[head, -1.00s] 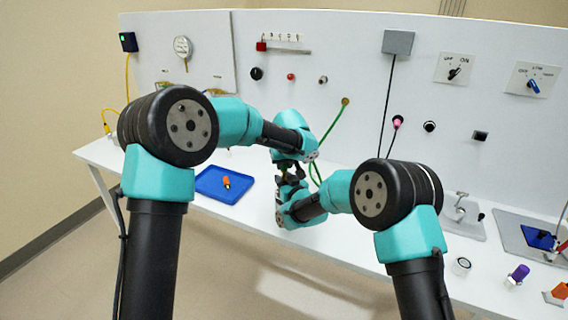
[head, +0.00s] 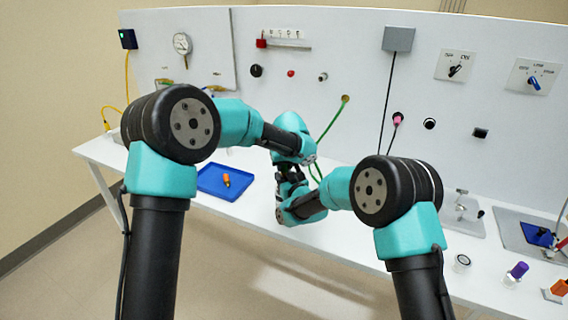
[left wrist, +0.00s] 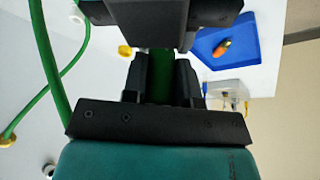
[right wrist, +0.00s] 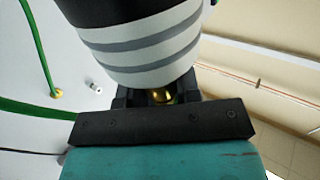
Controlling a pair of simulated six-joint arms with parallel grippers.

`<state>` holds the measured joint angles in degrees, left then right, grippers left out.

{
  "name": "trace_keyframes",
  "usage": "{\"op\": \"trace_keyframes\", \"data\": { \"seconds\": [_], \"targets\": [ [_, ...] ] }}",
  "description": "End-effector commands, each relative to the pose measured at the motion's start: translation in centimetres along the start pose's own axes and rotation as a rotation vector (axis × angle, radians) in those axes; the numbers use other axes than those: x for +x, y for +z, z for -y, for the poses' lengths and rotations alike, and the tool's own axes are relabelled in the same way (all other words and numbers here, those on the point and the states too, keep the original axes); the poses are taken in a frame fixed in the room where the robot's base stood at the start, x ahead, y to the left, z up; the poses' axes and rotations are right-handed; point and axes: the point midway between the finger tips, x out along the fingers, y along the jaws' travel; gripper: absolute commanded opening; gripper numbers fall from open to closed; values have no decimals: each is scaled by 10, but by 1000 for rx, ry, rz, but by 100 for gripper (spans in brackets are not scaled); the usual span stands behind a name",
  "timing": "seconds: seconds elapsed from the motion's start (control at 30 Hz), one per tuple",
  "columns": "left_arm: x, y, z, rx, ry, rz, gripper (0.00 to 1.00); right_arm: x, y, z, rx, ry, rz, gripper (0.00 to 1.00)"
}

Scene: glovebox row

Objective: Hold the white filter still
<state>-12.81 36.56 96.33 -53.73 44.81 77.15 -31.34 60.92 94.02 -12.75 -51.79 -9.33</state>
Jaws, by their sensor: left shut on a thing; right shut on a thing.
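The white filter (right wrist: 142,45), a white cylinder with grey bands and a dark end, fills the top of the right wrist view. My right gripper (right wrist: 160,100) is shut at its base, where a small brass fitting (right wrist: 162,96) shows between the fingers. The filter's far end is out of frame. In the left wrist view my left gripper (left wrist: 161,82) is shut on a green hose (left wrist: 161,72). The dark body of my right gripper is close beyond it. In the head view both grippers meet near the middle, and the arms largely hide what they hold.
A blue tray (head: 214,188) with an orange object (head: 227,180) lies on the white bench left of the grippers. The green hose runs to a port (head: 345,98) on the panel behind. A clear cup (head: 461,263) and a purple-capped vial (head: 516,272) stand at the right front.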

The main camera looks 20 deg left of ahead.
Motion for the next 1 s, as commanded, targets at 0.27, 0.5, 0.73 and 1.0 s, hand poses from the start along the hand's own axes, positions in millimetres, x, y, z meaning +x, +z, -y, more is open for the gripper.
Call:
{"op": "trace_keyframes", "data": {
  "seconds": [0.27,0.5,0.73,1.0],
  "targets": [
    [5,2,0,-1,-1,1,28,0,0,0,0,0,1,0],
    [4,2,0,-1,0,1,51,0,0,0,0,0,1,0],
    [5,2,0,-1,0,1,57,0,0,0,0,0,1,0],
    [-6,2,-1,0,1,-1,57,0,0,0,0,0,1,0]
  ]
}}
